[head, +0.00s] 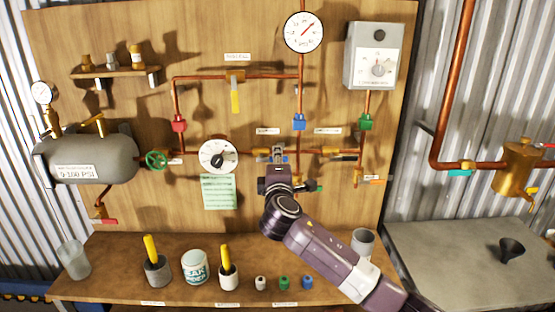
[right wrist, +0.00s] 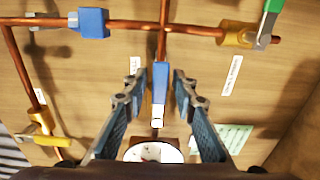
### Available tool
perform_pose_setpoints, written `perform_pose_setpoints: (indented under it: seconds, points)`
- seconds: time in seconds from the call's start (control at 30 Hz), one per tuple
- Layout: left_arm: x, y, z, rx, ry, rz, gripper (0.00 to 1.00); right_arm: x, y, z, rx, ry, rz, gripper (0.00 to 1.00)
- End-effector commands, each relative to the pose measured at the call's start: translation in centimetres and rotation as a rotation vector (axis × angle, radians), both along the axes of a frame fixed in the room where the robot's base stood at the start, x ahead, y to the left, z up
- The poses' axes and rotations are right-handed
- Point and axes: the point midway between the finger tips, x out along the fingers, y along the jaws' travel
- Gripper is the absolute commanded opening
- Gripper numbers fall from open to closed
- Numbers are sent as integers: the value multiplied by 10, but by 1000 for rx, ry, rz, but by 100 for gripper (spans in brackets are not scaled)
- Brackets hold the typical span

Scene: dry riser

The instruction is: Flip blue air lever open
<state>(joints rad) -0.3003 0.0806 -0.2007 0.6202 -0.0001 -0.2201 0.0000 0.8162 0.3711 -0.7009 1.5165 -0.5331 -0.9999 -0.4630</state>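The blue lever (right wrist: 160,80) shows in the right wrist view, lying in line with a copper pipe (right wrist: 164,28), with a pale metal end towards the white dial (right wrist: 152,152). My right gripper (right wrist: 158,82) is open, with one finger on each side of the lever. I see gaps between lever and fingers; depth is hard to judge. In the head view my right gripper (head: 277,155) is at the board's middle, in front of the horizontal pipe, and hides most of the lever. My left gripper is not in view.
A blue fitting (head: 299,122) sits on the vertical pipe just above my gripper. A dial gauge (head: 217,155) is to the left. The shelf (head: 190,294) below holds cups and small caps.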

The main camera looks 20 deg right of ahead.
Motion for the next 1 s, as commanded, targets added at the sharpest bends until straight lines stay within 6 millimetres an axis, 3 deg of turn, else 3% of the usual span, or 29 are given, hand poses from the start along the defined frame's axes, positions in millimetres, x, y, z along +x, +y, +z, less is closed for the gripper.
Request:
perform_pose_setpoints:
  seconds: [0.3,0.47,1.0]
  points:
    - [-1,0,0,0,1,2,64,-1,0,0,3,-1,1,30]
    - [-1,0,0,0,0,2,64,-11,4,0,3,-1,2,30]
    - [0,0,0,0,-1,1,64,-102,30,-1,3,0,2,30]
